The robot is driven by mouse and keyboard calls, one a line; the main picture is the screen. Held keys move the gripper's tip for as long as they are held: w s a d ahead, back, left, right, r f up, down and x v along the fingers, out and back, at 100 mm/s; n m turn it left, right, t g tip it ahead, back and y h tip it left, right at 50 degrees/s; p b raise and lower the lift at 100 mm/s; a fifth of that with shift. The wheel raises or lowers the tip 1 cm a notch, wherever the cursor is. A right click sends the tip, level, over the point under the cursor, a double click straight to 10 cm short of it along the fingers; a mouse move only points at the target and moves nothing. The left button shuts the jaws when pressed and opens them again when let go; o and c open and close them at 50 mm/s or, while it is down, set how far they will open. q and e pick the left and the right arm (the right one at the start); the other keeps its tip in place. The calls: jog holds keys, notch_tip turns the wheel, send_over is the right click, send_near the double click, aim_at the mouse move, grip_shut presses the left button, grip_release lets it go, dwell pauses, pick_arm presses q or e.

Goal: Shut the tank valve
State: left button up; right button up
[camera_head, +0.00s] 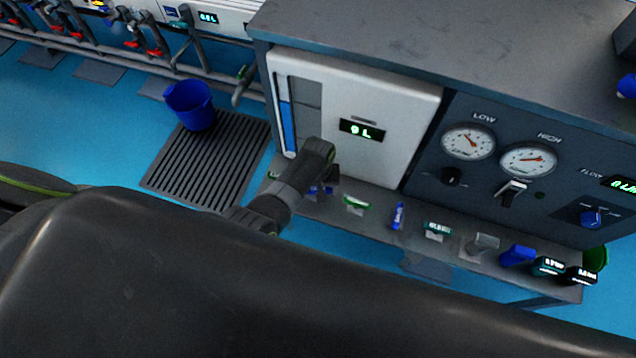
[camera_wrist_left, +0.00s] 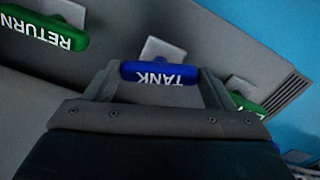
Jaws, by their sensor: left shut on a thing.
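The tank valve has a blue handle marked TANK (camera_wrist_left: 160,74), upside down in the left wrist view. My left gripper (camera_wrist_left: 160,80) is shut on this handle, with one finger at each end of it. In the head view my left gripper (camera_head: 322,178) is at the pipe shelf below the water gauge, and a little blue of the handle (camera_head: 318,190) shows under it. The handle lies across the wrist picture, but whether the valve is open or shut is unclear. My right gripper is not in view.
Green handles flank the tank handle: RETURN (camera_wrist_left: 45,30) and another (camera_wrist_left: 246,105). Two dials (camera_head: 468,142) and more valves are on the right. A blue bucket (camera_head: 192,106) stands on a floor grate (camera_head: 175,182).

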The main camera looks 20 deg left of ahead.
pick_arm(q)
jog(key=shift+m+p, duration=0.85)
jog(key=shift+m, duration=1.05)
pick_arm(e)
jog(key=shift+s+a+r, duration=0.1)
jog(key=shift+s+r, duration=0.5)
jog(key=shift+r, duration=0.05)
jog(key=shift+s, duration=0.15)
pick_arm(q)
jog(key=o, duration=1)
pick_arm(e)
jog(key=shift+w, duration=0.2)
pick_arm(q)
jog(key=shift+r, duration=0.2)
notch_tip(320, 180, up, 17)
jog(key=p, duration=0.6)
jog(key=shift+p, duration=0.3)
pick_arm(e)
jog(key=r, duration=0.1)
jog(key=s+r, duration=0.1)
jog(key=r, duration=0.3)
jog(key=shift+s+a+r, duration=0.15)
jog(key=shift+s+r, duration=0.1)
